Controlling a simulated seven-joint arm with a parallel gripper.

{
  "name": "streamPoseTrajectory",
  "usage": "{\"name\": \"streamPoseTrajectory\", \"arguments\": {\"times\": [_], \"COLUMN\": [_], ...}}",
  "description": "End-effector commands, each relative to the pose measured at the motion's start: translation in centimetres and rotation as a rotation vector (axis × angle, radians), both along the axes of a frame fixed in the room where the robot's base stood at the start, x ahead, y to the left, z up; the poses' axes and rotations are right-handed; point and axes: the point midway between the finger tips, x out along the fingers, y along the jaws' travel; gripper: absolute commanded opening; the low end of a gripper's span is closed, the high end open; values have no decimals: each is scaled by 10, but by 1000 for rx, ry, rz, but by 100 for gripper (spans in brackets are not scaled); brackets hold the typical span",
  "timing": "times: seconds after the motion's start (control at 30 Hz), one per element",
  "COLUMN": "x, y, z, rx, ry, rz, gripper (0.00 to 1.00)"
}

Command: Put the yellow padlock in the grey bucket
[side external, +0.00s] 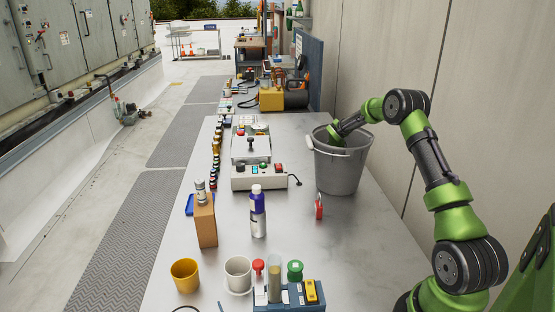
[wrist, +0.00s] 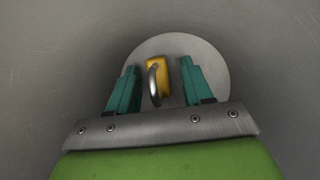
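The grey bucket (side external: 338,172) stands upright on the metal bench, near the wall. My arm reaches over its rim, and my gripper is hidden inside it in the side view. In the wrist view my gripper (wrist: 159,66) points down into the bucket, with its two teal fingers apart. The yellow padlock (wrist: 160,66), with its metal shackle, shows between the fingers against the round bucket bottom (wrist: 212,72). Gaps show on both sides of the padlock. I cannot tell whether it touches the bottom. The padlock is not visible in the side view.
A small red object (side external: 319,207) is on the bench in front of the bucket. A control box (side external: 258,177) stands left of the bucket. A bottle (side external: 258,212), a brown box (side external: 205,222), a yellow cup (side external: 185,275) and a white cup (side external: 238,274) stand nearer. Bare bench lies right of the red object.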

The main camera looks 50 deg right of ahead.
Motion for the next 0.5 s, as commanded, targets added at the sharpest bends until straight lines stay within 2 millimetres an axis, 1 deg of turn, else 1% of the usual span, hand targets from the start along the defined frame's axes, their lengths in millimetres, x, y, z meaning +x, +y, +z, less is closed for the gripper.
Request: {"name": "streamPoseTrajectory", "arguments": {"times": [0.27, 0.37, 0.47, 0.5], "x": [0, -1, -3, -4], "y": [0, 3, 9, 12], "z": [3, 13, 29, 37], "rx": [0, -1, -2, -3], "ry": [-2, -2, -4, -4], "rz": [-1, -1, 1, 1], "gripper": [50, 50, 50, 50]}}
